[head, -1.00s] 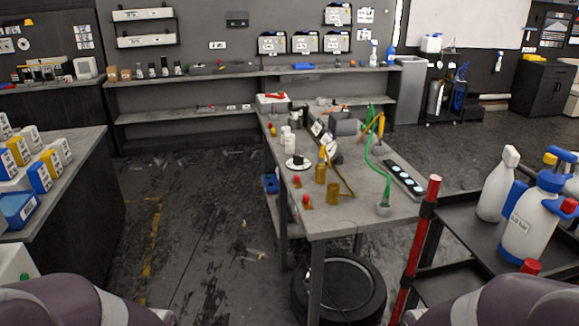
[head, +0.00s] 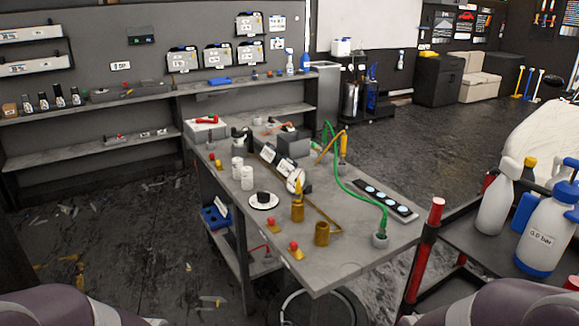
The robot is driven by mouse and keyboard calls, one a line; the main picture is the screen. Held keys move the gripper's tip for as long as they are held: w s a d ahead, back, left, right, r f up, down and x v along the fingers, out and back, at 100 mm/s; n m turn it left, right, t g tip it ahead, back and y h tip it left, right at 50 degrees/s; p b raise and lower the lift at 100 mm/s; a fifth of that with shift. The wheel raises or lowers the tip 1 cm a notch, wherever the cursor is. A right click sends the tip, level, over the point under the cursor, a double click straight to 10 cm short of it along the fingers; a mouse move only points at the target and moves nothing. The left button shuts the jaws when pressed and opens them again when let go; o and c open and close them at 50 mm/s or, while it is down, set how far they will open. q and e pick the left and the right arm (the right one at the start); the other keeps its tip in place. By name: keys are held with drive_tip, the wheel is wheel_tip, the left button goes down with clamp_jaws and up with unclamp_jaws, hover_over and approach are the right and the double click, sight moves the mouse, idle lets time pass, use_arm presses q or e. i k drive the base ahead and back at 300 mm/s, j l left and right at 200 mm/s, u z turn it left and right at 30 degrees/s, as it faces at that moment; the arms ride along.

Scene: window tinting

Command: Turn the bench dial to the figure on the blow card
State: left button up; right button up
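The bench dial appears to be the black knob on a round white plate (head: 263,205) on the grey workbench (head: 340,262). Its pointer and figures are too small to read. Small white cards stand tilted near the bench's middle, one at the left (head: 268,152) and one beside it (head: 286,166). Their print is not legible, so I cannot tell whether either is the blow card. Neither gripper is in view; only parts of my arms show at the bottom corners.
Brass cylinders (head: 322,233), white canisters (head: 247,178), red-topped valves and a green hose (head: 360,197) crowd the bench. Floor left of the bench holds litter.

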sight(264, 197)
drive_tip(key=i+j+z, duration=0.1)
drive_tip(key=z, duration=0.4)
drive_tip(key=i+j+z, duration=0.1)
drive_tip(key=z, duration=0.35)
drive_tip(key=j+z, duration=0.15)
drive_tip(key=z, duration=0.35)
drive_tip(key=j+z, duration=0.15)
drive_tip(key=z, duration=0.35)
drive_tip(key=j+z, duration=0.15)
drive_tip(key=j, duration=0.3)
drive_tip(key=j+z, duration=0.15)
drive_tip(key=j, duration=0.3)
drive_tip(key=j+z, duration=0.15)
drive_tip(key=j, duration=0.3)
drive_tip(key=k+j+z, duration=0.2)
drive_tip(key=j, duration=0.2)
drive_tip(key=j+z, duration=0.15)
drive_tip(key=j, duration=0.3)
drive_tip(key=k+j+z, duration=0.15)
drive_tip(key=j, duration=0.3)
drive_tip(key=k+j+z, duration=0.15)
drive_tip(key=j, duration=0.25)
drive_tip(key=k+j, duration=0.15)
drive_tip(key=j, duration=0.2)
drive_tip(key=k+j, duration=0.1)
drive_tip(key=j, duration=0.25)
drive_tip(key=k+j, duration=0.15)
drive_tip(key=j, duration=0.15)
